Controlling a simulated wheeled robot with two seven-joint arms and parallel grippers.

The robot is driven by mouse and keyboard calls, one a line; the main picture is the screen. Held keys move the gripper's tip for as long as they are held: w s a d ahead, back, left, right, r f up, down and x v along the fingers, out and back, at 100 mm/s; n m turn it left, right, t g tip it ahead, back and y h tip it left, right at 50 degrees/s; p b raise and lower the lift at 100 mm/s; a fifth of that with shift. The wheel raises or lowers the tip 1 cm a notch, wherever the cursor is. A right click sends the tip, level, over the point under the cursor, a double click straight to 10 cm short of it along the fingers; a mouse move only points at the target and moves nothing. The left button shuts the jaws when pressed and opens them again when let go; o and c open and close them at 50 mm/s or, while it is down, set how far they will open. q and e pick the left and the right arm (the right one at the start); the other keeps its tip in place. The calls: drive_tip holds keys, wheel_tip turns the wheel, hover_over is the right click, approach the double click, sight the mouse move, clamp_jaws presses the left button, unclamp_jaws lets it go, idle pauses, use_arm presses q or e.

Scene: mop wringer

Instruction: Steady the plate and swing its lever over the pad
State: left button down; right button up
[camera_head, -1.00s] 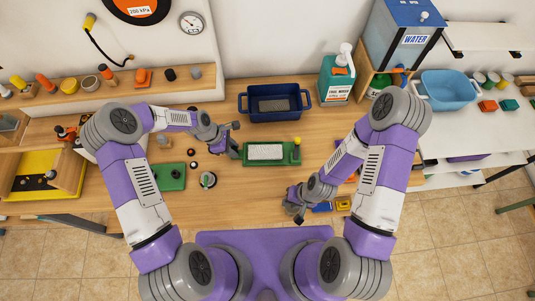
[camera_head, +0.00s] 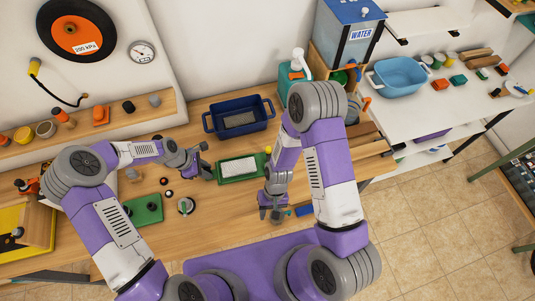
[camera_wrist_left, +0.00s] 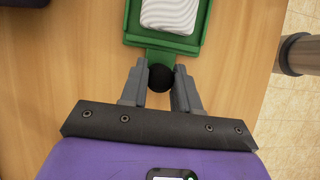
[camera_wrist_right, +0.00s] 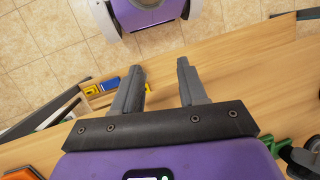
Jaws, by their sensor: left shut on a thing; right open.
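The green plate (camera_head: 226,181) lies on the wooden bench with a white ribbed pad (camera_head: 238,167) on it. The plate also shows at the top of the left wrist view (camera_wrist_left: 160,40). My left gripper (camera_head: 203,165) is shut on the black knob (camera_wrist_left: 161,77) at the plate's near end in the left wrist view. A yellow knob (camera_head: 267,149) shows at the plate's right end, close to my right arm; the lever's shape there cannot be made out. My right gripper (camera_head: 271,213) is open and empty, to the right of and nearer than the plate, apart from it.
A blue basin (camera_head: 239,118) stands behind the plate. A small green board (camera_head: 146,209) and a round green-topped item (camera_head: 186,206) lie to the left. A blue block (camera_head: 304,210) is right of my right gripper. Bare bench lies in front of the plate.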

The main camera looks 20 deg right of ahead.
sight(268, 148)
drive_tip(key=shift+n+h, duration=0.6)
drive_tip(key=shift+h, duration=0.3)
drive_tip(key=w+r, duration=0.2)
drive_tip(key=w, duration=0.2)
drive_tip(key=w+r, duration=0.2)
drive_tip(key=w, duration=0.2)
drive_tip(key=w+r, duration=0.3)
drive_tip(key=shift+w+r, duration=0.1)
drive_tip(key=shift+w, duration=0.3)
drive_tip(key=w+d+r+t, duration=0.1)
drive_tip(key=w+r, duration=0.1)
drive_tip(key=w, duration=0.1)
drive_tip(key=w+d+r+t, duration=0.1)
drive_tip(key=w+d+r, duration=0.1)
drive_tip(key=w, duration=0.2)
drive_tip(key=w+d+r+t, duration=0.1)
drive_tip(key=w+d, duration=0.1)
drive_tip(key=w, duration=0.1)
drive_tip(key=shift+w+d+r+h, duration=0.15)
drive_tip(key=shift+r+h, duration=0.15)
drive_tip(key=shift+r, duration=0.1)
drive_tip(key=shift+f, duration=3.4)
